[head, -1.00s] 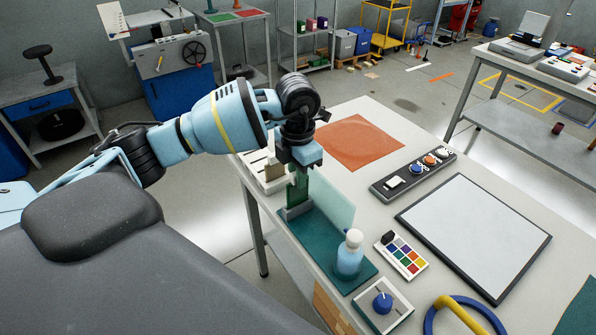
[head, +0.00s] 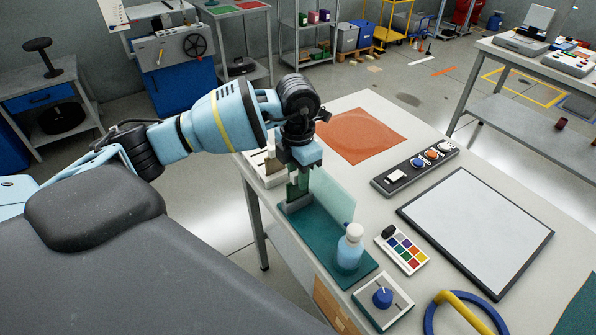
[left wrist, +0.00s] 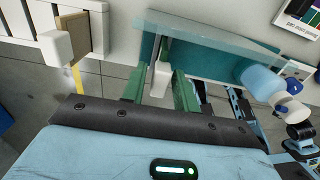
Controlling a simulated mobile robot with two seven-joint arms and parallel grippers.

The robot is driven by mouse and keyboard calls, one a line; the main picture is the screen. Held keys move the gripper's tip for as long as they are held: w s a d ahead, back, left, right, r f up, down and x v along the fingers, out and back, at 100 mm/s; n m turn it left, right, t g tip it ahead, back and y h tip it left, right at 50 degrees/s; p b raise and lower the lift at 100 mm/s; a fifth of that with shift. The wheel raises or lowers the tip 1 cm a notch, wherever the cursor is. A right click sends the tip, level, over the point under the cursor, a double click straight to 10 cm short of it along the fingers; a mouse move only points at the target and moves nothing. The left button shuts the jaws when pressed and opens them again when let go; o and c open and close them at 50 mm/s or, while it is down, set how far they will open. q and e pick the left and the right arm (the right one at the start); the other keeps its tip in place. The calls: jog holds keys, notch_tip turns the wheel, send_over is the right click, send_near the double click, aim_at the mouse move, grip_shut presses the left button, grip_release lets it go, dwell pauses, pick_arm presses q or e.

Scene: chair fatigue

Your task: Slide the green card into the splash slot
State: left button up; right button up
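The green card (left wrist: 164,48) shows nearly edge-on in the left wrist view, with a pale block-shaped tab (left wrist: 160,77) on its near side. It stands upright at the grey slot block (head: 296,205) on the teal base, beside the clear splash panel (head: 333,196). I cannot tell how deep it sits. My left gripper (head: 298,187) is over the slot block. Its green fingers (left wrist: 159,88) are apart on either side of the tab, with narrow gaps. The fingers partly hide the card in the head view. My right gripper is not in view.
A bottle (head: 350,247) stands on the teal base's near end. A white rack (head: 266,170) with a tan card (left wrist: 76,36) is left of the slot. A dial box (head: 382,300), colour palette (head: 402,249) and framed board (head: 476,230) lie to the right.

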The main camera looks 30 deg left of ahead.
pick_arm(q)
jog(key=shift+o, duration=0.9)
jog(key=shift+r, duration=0.15)
notch_tip(320, 180, up, 8)
jog(key=shift+f, duration=0.15)
jog(key=shift+f, duration=0.1)
